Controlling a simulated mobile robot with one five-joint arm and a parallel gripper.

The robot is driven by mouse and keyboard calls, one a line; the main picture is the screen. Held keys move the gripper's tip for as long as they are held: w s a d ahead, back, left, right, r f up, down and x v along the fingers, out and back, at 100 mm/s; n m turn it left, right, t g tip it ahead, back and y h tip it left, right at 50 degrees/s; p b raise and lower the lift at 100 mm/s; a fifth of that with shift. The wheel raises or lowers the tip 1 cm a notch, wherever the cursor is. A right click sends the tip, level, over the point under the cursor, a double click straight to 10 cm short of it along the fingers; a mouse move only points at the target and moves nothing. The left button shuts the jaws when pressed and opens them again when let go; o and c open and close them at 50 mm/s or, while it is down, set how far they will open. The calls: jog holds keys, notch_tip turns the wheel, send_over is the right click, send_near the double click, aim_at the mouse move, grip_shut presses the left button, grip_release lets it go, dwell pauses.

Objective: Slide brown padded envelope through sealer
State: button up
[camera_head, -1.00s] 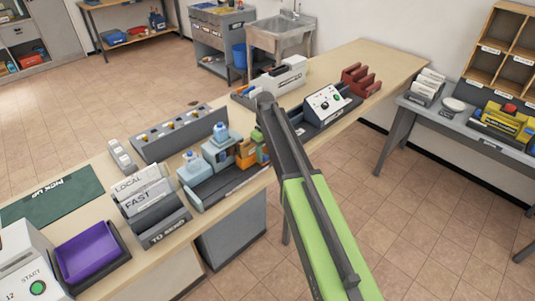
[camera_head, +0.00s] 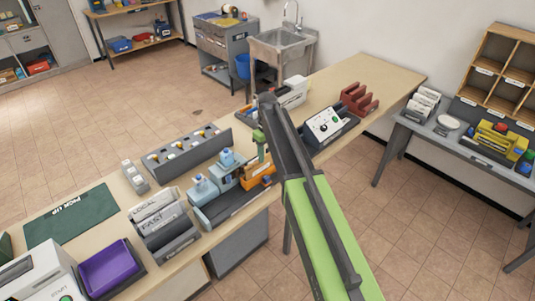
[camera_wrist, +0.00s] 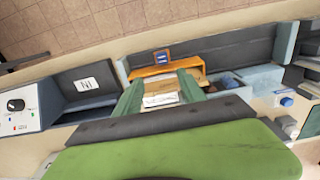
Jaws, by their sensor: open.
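The brown padded envelope (camera_wrist: 160,84), with a white label, appears to sit in an orange holder (camera_wrist: 165,68) in the wrist view. My gripper (camera_wrist: 162,92) is open, its green fingers to either side of the brown piece; I cannot tell whether they touch it. In the head view my gripper (camera_head: 260,150) hangs over the orange holder (camera_head: 259,175), and the envelope is not distinguishable. The sealer (camera_head: 325,123), a white panel with a knob and lights on a dark body, stands farther along the counter. In the wrist view its panel (camera_wrist: 19,106) is at left, beside a dark "IN" tray (camera_wrist: 84,83).
Pale blue bottle stands (camera_head: 205,189) adjoin the orange holder. A grey slotted rack (camera_head: 188,150), letter sorter (camera_head: 162,225), purple tray (camera_head: 110,266) and green mat (camera_head: 72,216) lie along the counter. A red rack (camera_head: 358,100) stands beyond the sealer.

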notch_tip(320, 180, up, 4)
jog(key=shift+r+p, duration=0.1)
jog(key=shift+p, duration=1.15)
jog(key=s+d+f+m+b, duration=0.1)
jog(key=s+d+f+b, duration=0.6)
jog(key=d+f+b, duration=0.1)
jog(key=s+d+f+m+b, duration=0.1)
jog(key=s+d+m, duration=0.1)
jog(key=s, duration=0.6)
jog(key=s+d+f+m+b, duration=0.2)
jog(key=s+m, duration=0.3)
jog(key=s, duration=0.4)
jog(key=shift+s+d+f, duration=0.15)
jog(key=shift+d+f, duration=0.1)
jog(key=shift+d, duration=0.5)
